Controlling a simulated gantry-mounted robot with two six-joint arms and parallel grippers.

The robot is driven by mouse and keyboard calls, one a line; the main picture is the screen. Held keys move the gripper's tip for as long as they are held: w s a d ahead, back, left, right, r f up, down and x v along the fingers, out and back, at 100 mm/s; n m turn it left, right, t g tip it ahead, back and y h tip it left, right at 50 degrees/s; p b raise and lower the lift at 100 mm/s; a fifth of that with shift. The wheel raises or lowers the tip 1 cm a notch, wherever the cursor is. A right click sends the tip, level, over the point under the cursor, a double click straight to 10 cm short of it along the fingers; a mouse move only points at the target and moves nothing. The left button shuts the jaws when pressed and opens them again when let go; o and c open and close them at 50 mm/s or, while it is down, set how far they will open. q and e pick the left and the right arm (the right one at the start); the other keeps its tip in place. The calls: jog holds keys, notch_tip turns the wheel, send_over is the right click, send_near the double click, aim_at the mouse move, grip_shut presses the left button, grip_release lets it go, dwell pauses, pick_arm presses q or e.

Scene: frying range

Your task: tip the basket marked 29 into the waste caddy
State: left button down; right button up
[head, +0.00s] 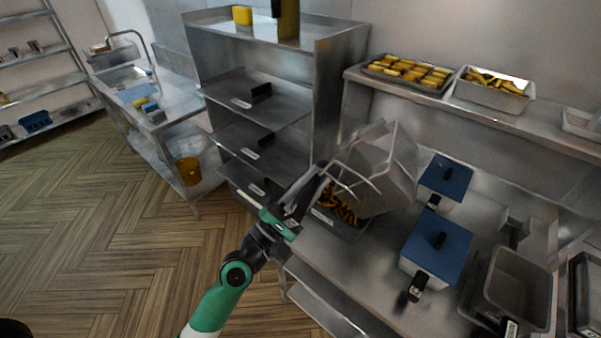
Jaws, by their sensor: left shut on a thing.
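My left gripper (312,186) is shut on the handle of a grey wire-framed basket (378,172). The basket is held tilted above the worktop, near the shelf unit. No number can be read on it. Below and partly behind the basket is a dark container (349,233) with dark and yellow fried pieces (337,206) in it. It may be the waste caddy; its label is too small to read. The basket hides part of this container, and I cannot tell whether the basket holds anything. My right gripper is not in view.
Two white boxes with blue lids (445,177) (437,247) stand right of the basket. An empty grey bin (517,288) is at the right. A tray of yellow food (408,74) and a tub (492,92) stand on the upper shelf. A steel shelf unit (327,95) rises behind my gripper.

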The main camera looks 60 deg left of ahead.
pick_arm(q)
jog(key=w+d+r+m+g+h+p, duration=0.3)
jog(key=w+d+m+p, duration=0.4)
jog(key=p, duration=0.9)
jog(key=shift+d+r+m+g+h, duration=0.25)
jog(key=shift+d+m+g+h, duration=0.4)
jog(key=shift+d+m, duration=0.9)
jog(key=shift+a+m, duration=0.25)
jog(key=shift+m, duration=0.1)
